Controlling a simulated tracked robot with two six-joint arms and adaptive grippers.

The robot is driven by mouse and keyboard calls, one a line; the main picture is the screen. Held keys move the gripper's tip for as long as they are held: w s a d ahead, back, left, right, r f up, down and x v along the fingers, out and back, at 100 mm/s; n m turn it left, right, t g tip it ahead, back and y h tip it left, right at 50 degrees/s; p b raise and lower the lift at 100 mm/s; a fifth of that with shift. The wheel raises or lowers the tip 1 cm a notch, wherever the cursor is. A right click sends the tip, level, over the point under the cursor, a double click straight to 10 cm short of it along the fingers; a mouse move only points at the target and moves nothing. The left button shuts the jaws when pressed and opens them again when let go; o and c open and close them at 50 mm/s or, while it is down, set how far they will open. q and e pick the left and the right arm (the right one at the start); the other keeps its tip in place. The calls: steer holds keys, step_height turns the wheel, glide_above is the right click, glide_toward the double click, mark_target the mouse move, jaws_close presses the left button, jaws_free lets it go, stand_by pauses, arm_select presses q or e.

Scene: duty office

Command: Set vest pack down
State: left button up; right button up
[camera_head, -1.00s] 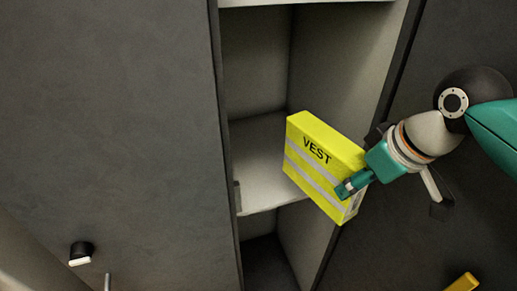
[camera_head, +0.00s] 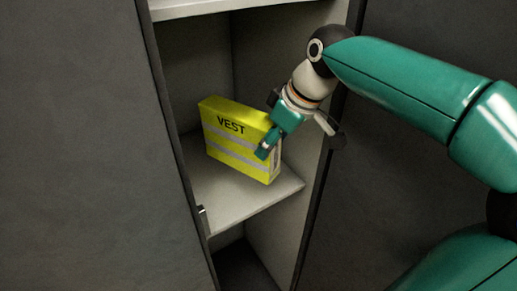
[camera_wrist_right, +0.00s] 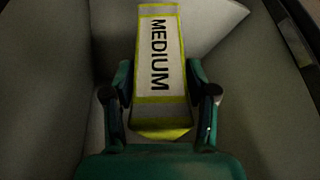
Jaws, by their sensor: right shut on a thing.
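The vest pack (camera_head: 236,143) is a yellow box with grey bands and the word VEST, upright inside the open locker in the head view. My right gripper (camera_head: 266,150) is shut on its right end. In the right wrist view the pack (camera_wrist_right: 160,62) shows its end face, marked MEDIUM, between the two fingers (camera_wrist_right: 160,108). The pack is over the locker shelf (camera_head: 245,200); I cannot tell whether its bottom touches the shelf. My left gripper is not in view.
Dark locker fronts (camera_head: 80,140) flank the opening on both sides. An upper shelf (camera_head: 200,8) lies above the pack. The bare shelf front is free, and a dark compartment (camera_head: 245,268) lies below it.

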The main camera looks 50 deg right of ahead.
steer(key=w, duration=0.1)
steer(key=w+d+f, duration=0.1)
steer(key=w+f, duration=0.1)
steer(key=w, duration=0.1)
steer(key=shift+d+f+p, duration=0.1)
steer(key=shift+d+p, duration=0.05)
steer(key=shift+p, duration=0.15)
step_height(320, 180, down, 4)
steer(key=shift+f, duration=0.1)
steer(key=shift+w+f, duration=0.2)
steer(key=shift+f, duration=0.1)
steer(key=o, duration=1.3)
steer(key=v, duration=1.2)
steer(key=shift+p, duration=0.35)
steer(key=shift+f, duration=0.1)
